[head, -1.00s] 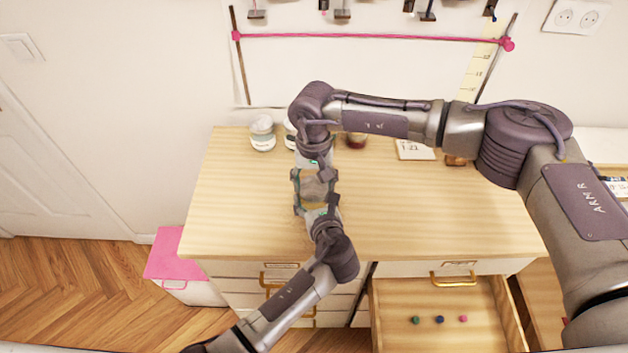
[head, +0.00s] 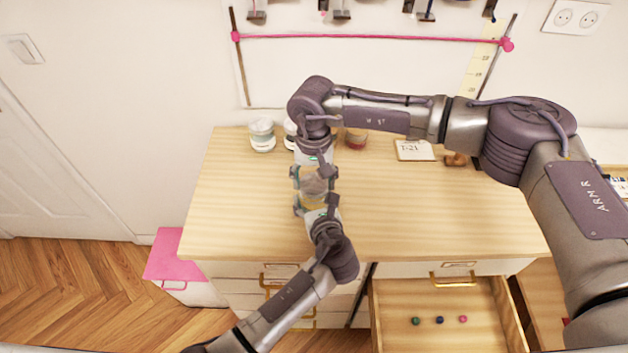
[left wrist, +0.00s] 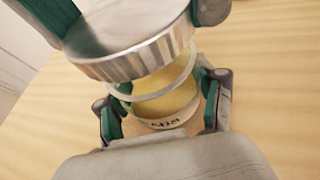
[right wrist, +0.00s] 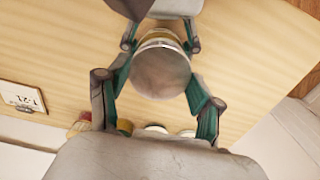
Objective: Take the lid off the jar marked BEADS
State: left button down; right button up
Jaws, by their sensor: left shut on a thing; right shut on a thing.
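The jar (left wrist: 170,102) is clear glass with yellowish contents and a pale label whose lettering I cannot read surely. My left gripper (head: 315,206) is shut around it; its teal fingers show on both sides of the jar in the left wrist view. The lid (left wrist: 135,52) is a round silver metal disc with a ribbed edge. My right gripper (head: 314,177) is shut on the lid, which also shows between its fingers in the right wrist view (right wrist: 161,72). The lid is apart from the jar, just above its open rim. In the head view the grippers hide much of both.
White-lidded jars (head: 262,135) and a dark red jar (head: 356,139) stand at the back of the wooden worktop (head: 240,205). A card (head: 414,150) lies to their right. An open drawer (head: 485,325) at the front holds small coloured pieces. The worktop's left side is clear.

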aim_at(314, 183)
pick_arm(q)
jog(key=shift+f, duration=0.15)
pick_arm(e)
jog(key=shift+r, duration=0.5)
jog(key=shift+r, duration=2)
pick_arm(q)
jog(key=shift+c, duration=0.2)
grip_release()
jog(key=shift+s, duration=0.1)
